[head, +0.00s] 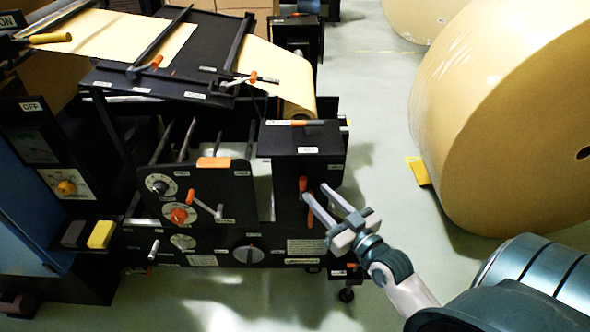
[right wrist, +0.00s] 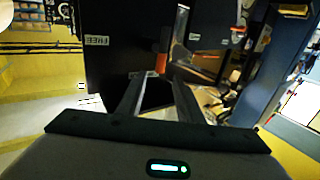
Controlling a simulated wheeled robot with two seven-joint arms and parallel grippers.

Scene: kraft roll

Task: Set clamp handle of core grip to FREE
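The dark upright panel (head: 285,210) at the machine's right end carries an orange-tipped handle (head: 303,184), apparently the clamp handle. A second orange piece (head: 310,217) shows just below it. My right gripper (head: 316,191) is in front of this panel, its fingers apart and pointing at the handle. In the right wrist view the gripper (right wrist: 158,73) is open, with an orange part (right wrist: 162,62) just beyond and between the fingertips. An upside-down FREE label (right wrist: 97,41) is on the dark panel to the left. I cannot tell whether the fingers touch the handle. My left gripper is out of view.
A large paper roll (head: 505,115) stands at right, with a yellow block (head: 418,171) at its edge. Knobs and levers, such as a red knob (head: 179,215), crowd the panel to the left. The floor (head: 375,130) between machine and roll is clear.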

